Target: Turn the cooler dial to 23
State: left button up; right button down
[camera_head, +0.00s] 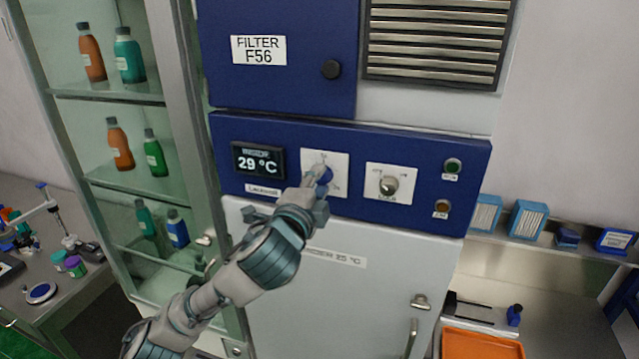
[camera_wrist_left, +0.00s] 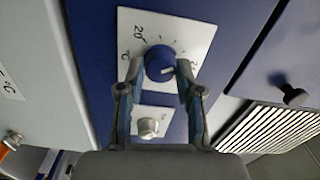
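The blue round dial (camera_wrist_left: 160,62) sits on a white scale plate in the left wrist view; "20" shows at the plate's left, and a pale pointer mark is on the dial. In the head view the dial (camera_head: 324,175) is partly hidden by my left gripper (camera_head: 317,179). The gripper's two fingers (camera_wrist_left: 158,82) stand on either side of the dial, parted, with small gaps seeming to show between them and it. Whether either finger touches the dial is unclear. The display (camera_head: 258,161) reads 29 °C. My right gripper is not in view.
A silver knob (camera_head: 389,186) on its own white plate is right of the dial. Green (camera_head: 453,166) and orange (camera_head: 441,208) buttons are further right. A glass cabinet (camera_head: 110,95) with bottles stands left. An orange tray (camera_head: 480,343) lies lower right.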

pick_arm(q)
jog(key=o, duration=0.4)
jog(key=shift+f, duration=0.4)
jog(key=shift+s+r, duration=0.1)
jog(key=shift+r, duration=0.1)
jog(key=shift+s+a, duration=0.1)
jog(key=v, duration=1.1)
jog(key=shift+s+a, duration=0.15)
jog(key=shift+s, duration=0.15)
